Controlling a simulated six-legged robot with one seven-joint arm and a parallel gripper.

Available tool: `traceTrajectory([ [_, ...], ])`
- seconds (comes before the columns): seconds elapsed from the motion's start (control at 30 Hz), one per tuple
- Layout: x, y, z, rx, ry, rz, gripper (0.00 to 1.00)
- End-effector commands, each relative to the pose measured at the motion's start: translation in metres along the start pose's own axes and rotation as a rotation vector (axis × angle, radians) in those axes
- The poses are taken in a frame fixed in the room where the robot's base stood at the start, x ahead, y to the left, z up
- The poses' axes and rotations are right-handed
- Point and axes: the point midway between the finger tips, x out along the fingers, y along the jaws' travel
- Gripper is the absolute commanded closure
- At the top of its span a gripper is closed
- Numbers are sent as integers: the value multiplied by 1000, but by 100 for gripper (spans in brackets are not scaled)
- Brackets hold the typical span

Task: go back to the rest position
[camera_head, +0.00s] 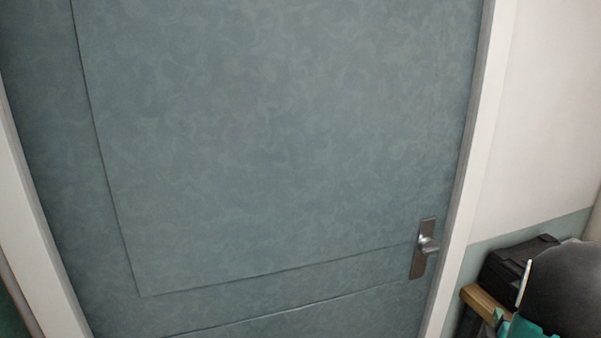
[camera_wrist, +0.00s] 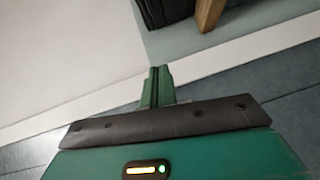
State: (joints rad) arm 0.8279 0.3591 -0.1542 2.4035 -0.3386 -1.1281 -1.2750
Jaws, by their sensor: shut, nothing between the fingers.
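My gripper (camera_wrist: 157,88) shows in the wrist view as two green fingers side by side, shut with nothing between them. In the head view my gripper cannot be made out. No glass rods show in either view.
A closed teal door (camera_head: 270,150) in a white frame (camera_head: 475,150) fills most of the head view, with a metal handle (camera_head: 425,248) at its right. At lower right stands a wooden piece (camera_head: 484,302) with a black case (camera_head: 512,262) by it.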

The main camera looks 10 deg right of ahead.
Motion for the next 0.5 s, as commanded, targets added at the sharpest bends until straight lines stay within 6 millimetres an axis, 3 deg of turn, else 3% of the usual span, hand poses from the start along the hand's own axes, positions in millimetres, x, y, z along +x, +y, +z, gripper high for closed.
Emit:
traceTrajectory([
  [0.03, 2, 11, -23, 45, 17, -28, 100],
  [0.13, -2, 24, -65, 166, 30, -122, 100],
  [0.27, -20, 38, -120, 324, 31, -255, 100],
  [0.37, -44, 46, -160, 440, 21, -364, 100],
  [0.5, -91, 54, -210, 593, -11, -522, 100],
])
